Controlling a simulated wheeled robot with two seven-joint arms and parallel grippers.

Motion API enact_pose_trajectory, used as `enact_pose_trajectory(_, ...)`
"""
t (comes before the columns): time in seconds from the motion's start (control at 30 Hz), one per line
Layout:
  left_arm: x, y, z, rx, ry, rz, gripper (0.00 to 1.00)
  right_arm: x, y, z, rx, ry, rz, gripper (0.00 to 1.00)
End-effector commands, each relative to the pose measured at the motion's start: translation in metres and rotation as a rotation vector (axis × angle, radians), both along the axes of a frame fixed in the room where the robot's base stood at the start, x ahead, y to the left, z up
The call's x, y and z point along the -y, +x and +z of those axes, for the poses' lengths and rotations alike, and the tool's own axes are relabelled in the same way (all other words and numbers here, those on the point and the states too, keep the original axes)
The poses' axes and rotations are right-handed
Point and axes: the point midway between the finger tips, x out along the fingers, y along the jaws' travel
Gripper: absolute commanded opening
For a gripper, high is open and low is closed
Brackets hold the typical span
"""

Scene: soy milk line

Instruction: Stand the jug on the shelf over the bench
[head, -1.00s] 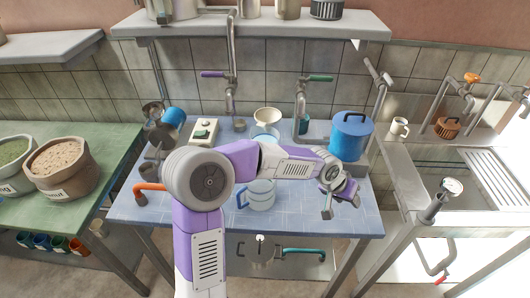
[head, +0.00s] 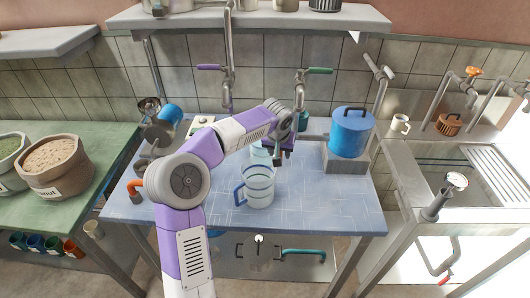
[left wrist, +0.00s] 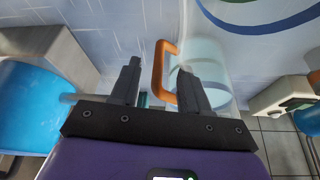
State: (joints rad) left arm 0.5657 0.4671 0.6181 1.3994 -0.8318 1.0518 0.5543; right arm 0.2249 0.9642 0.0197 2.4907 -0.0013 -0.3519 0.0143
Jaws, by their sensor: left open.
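A clear jug with an orange handle (left wrist: 158,72) shows in the left wrist view. In the head view a clear jug (head: 259,155) stands toward the back of the bench (head: 320,208), partly hidden by my arm. My left gripper (head: 282,158) is open beside it. In the left wrist view the fingertips (left wrist: 160,72) lie either side of the orange handle; contact cannot be told. A larger clear jug with a blue handle and blue and green stripes (head: 259,188) stands in front. The shelf over the bench (head: 360,20) runs across the back. My right gripper is out of view.
A blue lidded pot (head: 350,133) stands on a grey block (head: 346,160) at the bench's right. Several vessels stand on the shelf; its right end is bare. Taps with purple (head: 209,67) and green (head: 319,70) handles rise under it. A switch box (left wrist: 283,98) is nearby.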

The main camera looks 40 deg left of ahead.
Motion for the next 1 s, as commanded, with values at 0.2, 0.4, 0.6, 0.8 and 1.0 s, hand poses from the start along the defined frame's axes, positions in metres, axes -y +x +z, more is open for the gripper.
enact_pose_trajectory(0.2, -0.0014, 0.0053, -0.0122, 0.002, 0.000, 0.000, 0.46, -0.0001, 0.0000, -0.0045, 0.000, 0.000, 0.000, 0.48)
enact_pose_trajectory(0.4, -0.0012, 0.0052, -0.0118, 0.002, 0.000, 0.000, 0.32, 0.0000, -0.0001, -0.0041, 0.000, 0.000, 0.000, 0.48)
enact_pose_trajectory(0.6, -0.0012, 0.0051, -0.0118, 0.002, 0.000, -0.001, 0.01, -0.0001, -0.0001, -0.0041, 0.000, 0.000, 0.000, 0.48)
enact_pose_trajectory(0.8, -0.0012, 0.0052, -0.0117, 0.002, 0.000, -0.001, 0.00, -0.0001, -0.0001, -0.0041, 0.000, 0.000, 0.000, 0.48)
enact_pose_trajectory(1.0, -0.0013, 0.0052, -0.0115, 0.003, 0.001, -0.001, 0.00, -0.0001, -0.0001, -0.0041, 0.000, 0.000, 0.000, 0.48)
